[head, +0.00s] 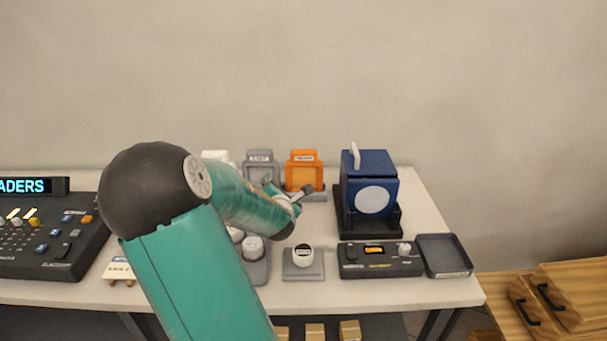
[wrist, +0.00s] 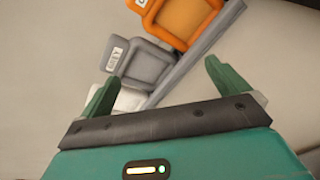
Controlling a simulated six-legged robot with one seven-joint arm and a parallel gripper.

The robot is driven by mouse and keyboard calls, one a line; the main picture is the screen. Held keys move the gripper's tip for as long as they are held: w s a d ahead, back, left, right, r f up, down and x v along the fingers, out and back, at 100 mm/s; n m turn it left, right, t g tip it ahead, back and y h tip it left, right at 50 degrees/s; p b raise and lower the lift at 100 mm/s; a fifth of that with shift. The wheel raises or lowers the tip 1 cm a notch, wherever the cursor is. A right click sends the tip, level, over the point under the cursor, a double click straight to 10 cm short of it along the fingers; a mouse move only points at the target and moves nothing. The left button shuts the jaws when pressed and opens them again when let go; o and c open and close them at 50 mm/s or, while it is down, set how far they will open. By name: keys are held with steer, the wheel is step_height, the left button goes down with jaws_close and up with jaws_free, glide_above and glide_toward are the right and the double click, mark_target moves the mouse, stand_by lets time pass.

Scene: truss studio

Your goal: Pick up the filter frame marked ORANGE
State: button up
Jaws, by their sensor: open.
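The orange filter frame (head: 304,173) stands upright in a grey rack at the back of the table, with a small white label on its top edge. It also shows at the top of the wrist view (wrist: 185,18), partly cut off by the picture edge. A grey frame (head: 261,166) stands to its left, and it shows in the wrist view (wrist: 147,62) too. A white frame (head: 216,156) is further left, mostly hidden by my arm. My gripper (head: 303,194) is open and empty, in front of the orange frame and apart from it.
A blue box (head: 370,185) on a black stand is to the right. A dark control box (head: 380,260) and black tray (head: 444,255) lie at the front right. A round white-topped piece (head: 303,255) sits on a grey base. A console (head: 45,237) fills the left.

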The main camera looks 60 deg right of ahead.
mark_target(304, 150)
steer(key=s+d+r+n+t+h, duration=0.25)
steer(key=s+d+r+n, duration=0.2)
steer(key=d+n, duration=0.35)
steer(key=shift+n+g+h, duration=0.25)
steer(key=shift+n+g, duration=0.05)
steer(key=shift+g, duration=0.15)
steer(key=x, duration=0.6)
steer(key=shift+w+d+f, duration=0.25)
steer(key=shift+w+f, duration=0.1)
steer(key=shift+w, duration=0.1)
steer(key=shift+x, duration=2.75)
steer(key=shift+w+a, duration=0.15)
steer(key=c, duration=1.2)
steer(key=shift+c, duration=0.9)
steer(key=shift+r, duration=0.1)
